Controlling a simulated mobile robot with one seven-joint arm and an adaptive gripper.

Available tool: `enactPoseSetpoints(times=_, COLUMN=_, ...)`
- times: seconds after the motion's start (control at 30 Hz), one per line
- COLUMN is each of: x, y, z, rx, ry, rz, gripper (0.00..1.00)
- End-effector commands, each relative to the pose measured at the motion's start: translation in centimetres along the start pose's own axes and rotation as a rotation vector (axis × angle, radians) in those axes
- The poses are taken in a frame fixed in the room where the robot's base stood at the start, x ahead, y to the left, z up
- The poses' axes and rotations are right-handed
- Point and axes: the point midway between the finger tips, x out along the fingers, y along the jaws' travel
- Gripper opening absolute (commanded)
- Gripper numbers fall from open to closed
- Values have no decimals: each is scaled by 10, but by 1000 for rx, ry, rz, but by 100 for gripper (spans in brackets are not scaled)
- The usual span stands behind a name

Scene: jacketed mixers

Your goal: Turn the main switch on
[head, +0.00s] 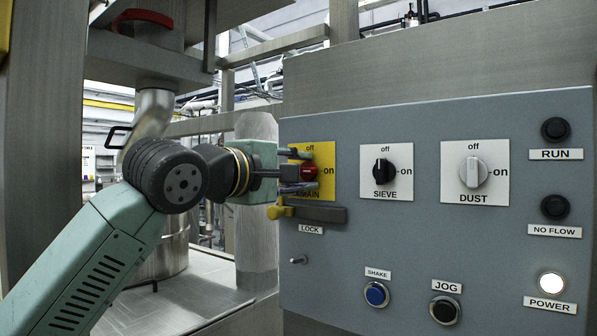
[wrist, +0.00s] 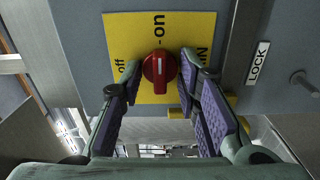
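The main switch is a red knob (wrist: 159,70) on a yellow plate (wrist: 118,32) marked "off" and "on". In the wrist view its white line runs up and down, in line with the "on" mark. In the head view the knob (head: 309,172) is partly hidden, and its line looks level, toward "on" at the right. My gripper (wrist: 160,72) is open, its purple-padded fingers on either side of the knob. Narrow gaps seem to show between fingers and knob. My gripper (head: 299,171) also shows in the head view, reaching in from the left.
A yellow-ended lock bar (head: 320,214) sits just below the plate. The sieve knob (head: 384,171) and dust knob (head: 473,172) are to the right, both upright toward "off". The power lamp (head: 551,284) is bright white. A small metal peg (head: 299,260) sticks out lower left.

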Motion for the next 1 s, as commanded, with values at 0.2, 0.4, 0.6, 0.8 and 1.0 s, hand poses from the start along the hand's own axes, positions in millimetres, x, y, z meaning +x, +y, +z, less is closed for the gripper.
enactPoseSetpoints(times=0.2, x=-7, y=0, z=-1, rx=-1, ry=1, rz=1, gripper=30)
enactPoseSetpoints(times=0.4, x=-43, y=0, z=-2, rx=-1, ry=4, rz=1, gripper=30)
enactPoseSetpoints(times=0.6, x=-85, y=0, z=-1, rx=-1, ry=2, rz=2, gripper=30)
enactPoseSetpoints(times=0.8, x=-113, y=0, z=-1, rx=0, ry=2, rz=1, gripper=30)
enactPoseSetpoints(times=1.0, x=-120, y=0, z=0, rx=0, ry=0, rz=0, gripper=30)
